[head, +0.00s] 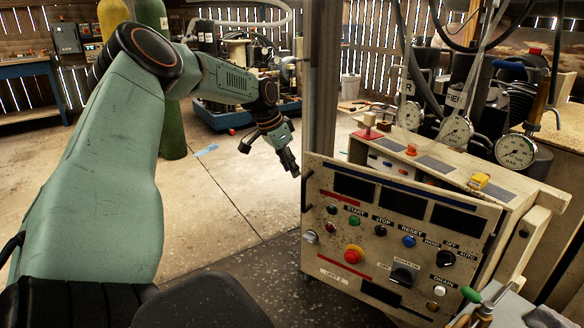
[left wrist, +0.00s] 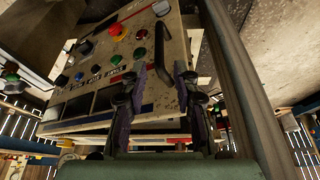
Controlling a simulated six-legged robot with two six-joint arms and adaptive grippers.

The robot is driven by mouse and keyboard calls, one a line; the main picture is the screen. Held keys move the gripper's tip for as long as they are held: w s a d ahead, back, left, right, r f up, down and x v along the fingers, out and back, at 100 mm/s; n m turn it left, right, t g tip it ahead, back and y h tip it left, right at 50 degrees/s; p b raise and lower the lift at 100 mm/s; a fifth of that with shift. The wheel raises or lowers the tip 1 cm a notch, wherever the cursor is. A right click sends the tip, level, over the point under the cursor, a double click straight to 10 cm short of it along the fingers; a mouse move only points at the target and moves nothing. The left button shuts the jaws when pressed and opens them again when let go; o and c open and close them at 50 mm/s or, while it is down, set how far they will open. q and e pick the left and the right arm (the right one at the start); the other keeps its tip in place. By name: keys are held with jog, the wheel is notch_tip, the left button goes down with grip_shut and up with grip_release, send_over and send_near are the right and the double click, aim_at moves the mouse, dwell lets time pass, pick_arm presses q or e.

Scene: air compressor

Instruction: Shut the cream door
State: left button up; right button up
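The cream door (head: 375,228) is the panel with buttons, knobs and dark windows, in the right half of the head view. It stands ajar, its left edge swung out from the cream cabinet (head: 430,168) behind it. In the left wrist view, the door (left wrist: 105,70) appears upside down beyond the fingers. My left gripper (head: 291,165) is just left of the door's upper left corner. In the left wrist view, its fingers (left wrist: 161,76) are spread with nothing held between them; whether they touch the door cannot be told. My right gripper is not in view.
A grey post (head: 322,80) rises behind the door's left edge. Pressure gauges (head: 456,132) and hoses crowd behind the cabinet. The concrete floor (head: 245,195) left of the door is open.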

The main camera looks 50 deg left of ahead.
pick_arm(q)
jog(key=s+f+p, duration=0.2)
jog(key=f, duration=0.1)
jog(key=s+f+g+p, duration=0.1)
jog(key=s+f+p, duration=0.1)
jog(key=s, duration=0.1)
jog(key=s+f+g+p, duration=0.1)
jog(key=s+f+p, duration=0.1)
jog(key=s+f, duration=0.1)
jog(key=shift+s+d+f+h, duration=0.1)
jog(key=shift+d+f+h, duration=0.25)
jog(key=shift+d+h, duration=0.05)
grip_shut()
jog(key=s+d+f+m+t+y+p, duration=0.2)
jog(key=s+f+m+t+p, duration=0.2)
jog(key=s+f+m+p, duration=0.15)
jog(key=w+r+m+t+y+p, duration=0.1)
jog(key=w+r+m+t+y, duration=0.15)
jog(key=r+m+t, duration=0.2)
jog(key=w+r+m+t+y, duration=0.1)
jog(key=w+r+m+t, duration=0.2)
jog(key=r, duration=0.2)
jog(key=r+b+x, duration=0.1)
jog(key=b+x, duration=1)
jog(key=x, duration=0.3)
jog(key=shift+a+r, duration=0.25)
jog(key=shift+r, duration=0.05)
